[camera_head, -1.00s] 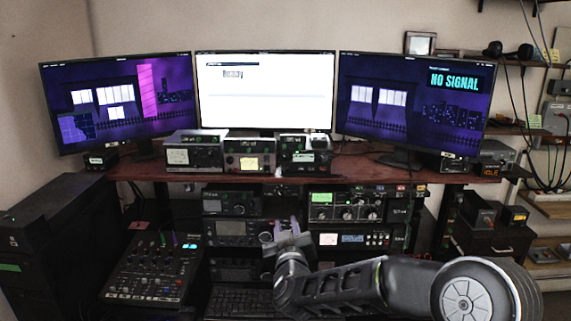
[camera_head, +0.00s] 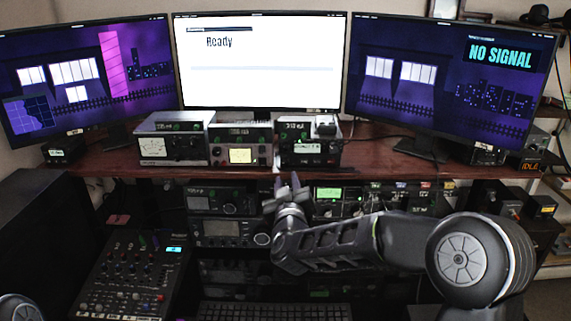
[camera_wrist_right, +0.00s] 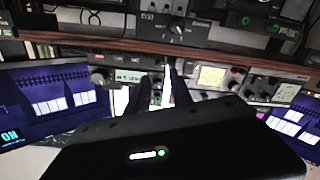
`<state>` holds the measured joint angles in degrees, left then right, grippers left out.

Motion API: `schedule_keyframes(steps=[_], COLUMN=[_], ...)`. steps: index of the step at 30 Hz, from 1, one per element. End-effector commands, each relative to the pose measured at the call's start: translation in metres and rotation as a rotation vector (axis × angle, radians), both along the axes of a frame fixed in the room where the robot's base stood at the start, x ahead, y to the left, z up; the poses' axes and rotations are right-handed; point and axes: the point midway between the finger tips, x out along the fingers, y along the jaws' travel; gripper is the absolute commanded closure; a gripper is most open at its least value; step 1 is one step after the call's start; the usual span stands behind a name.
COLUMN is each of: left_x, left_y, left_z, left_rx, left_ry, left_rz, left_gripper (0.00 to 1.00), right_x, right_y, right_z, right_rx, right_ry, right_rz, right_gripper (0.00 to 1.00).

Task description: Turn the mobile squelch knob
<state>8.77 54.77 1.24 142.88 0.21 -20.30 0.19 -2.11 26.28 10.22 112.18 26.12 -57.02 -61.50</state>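The labels are too small for me to tell which knob is the mobile squelch knob. Small radios stand on the red-brown shelf: a left one (camera_head: 172,140), a middle one with a yellow display (camera_head: 241,148) and a right one (camera_head: 305,148). Below are a radio with a big dial (camera_head: 228,231) and one with a green display (camera_head: 328,194). My right gripper (camera_head: 286,186) is at the shelf's front edge, below the right small radio. Its fingers point up, apart, with nothing seen between them; they also show in the right wrist view (camera_wrist_right: 160,92). My left gripper is not in view.
Three monitors stand behind the radios, the middle one (camera_head: 260,60) reading "Ready" and the right one (camera_head: 450,75) "NO SIGNAL". A mixer (camera_head: 130,275) lies at lower left, and a keyboard (camera_head: 275,310) at bottom centre. The shelf edge (camera_head: 400,165) runs across above the lower radios.

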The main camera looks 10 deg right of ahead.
Motion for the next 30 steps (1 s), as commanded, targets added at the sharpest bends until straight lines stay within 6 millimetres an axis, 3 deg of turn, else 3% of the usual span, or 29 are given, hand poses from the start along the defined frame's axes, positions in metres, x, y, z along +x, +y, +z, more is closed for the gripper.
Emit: schedule_keyframes(steps=[8, 22, 30], left_x=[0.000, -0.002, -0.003], left_y=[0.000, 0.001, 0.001], left_z=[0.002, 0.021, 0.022], left_rx=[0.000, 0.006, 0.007], left_ry=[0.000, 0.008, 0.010], left_rz=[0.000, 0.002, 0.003], left_gripper=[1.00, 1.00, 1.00], right_x=[0.005, 0.067, 0.077], right_y=[-0.001, -0.014, -0.016], right_z=[0.000, 0.002, 0.000], right_rx=[0.000, 0.002, 0.000], right_ry=[0.001, 0.000, 0.000], right_rz=[0.000, -0.001, 0.000], right_gripper=[0.73, 0.73, 0.73])
